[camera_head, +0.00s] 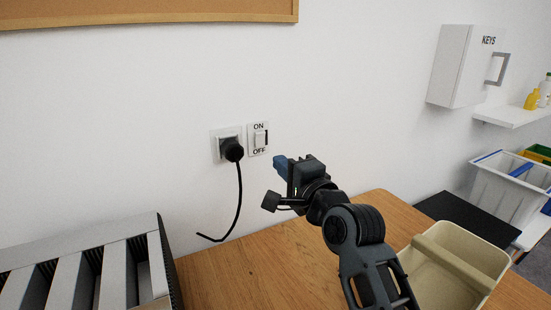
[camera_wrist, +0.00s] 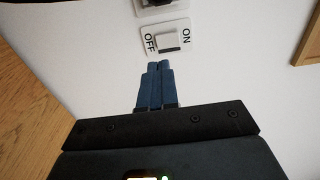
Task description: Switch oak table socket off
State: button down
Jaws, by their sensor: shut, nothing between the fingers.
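The wall switch (camera_head: 260,139) is a white rocker on a white plate, marked ON above and OFF below, on the white wall above the oak table (camera_head: 250,270). The switch also shows in the wrist view (camera_wrist: 167,40). Left of it is the socket (camera_head: 219,147) with a black plug (camera_head: 233,150) in it and a cord hanging down. My gripper (camera_head: 279,162) is shut and empty, a little right of and below the switch in the head view. In the wrist view my blue fingertips (camera_wrist: 158,65) are together close to the plate's OFF side; I cannot tell whether they touch it.
A grey slatted rack (camera_head: 85,270) stands at the left on the table. A beige bin (camera_head: 455,265) is at the right. A white KEYS box (camera_head: 460,65) and a shelf (camera_head: 515,115) are on the wall at right.

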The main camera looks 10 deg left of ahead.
jog(key=v, duration=0.6)
jog(key=shift+f, duration=0.25)
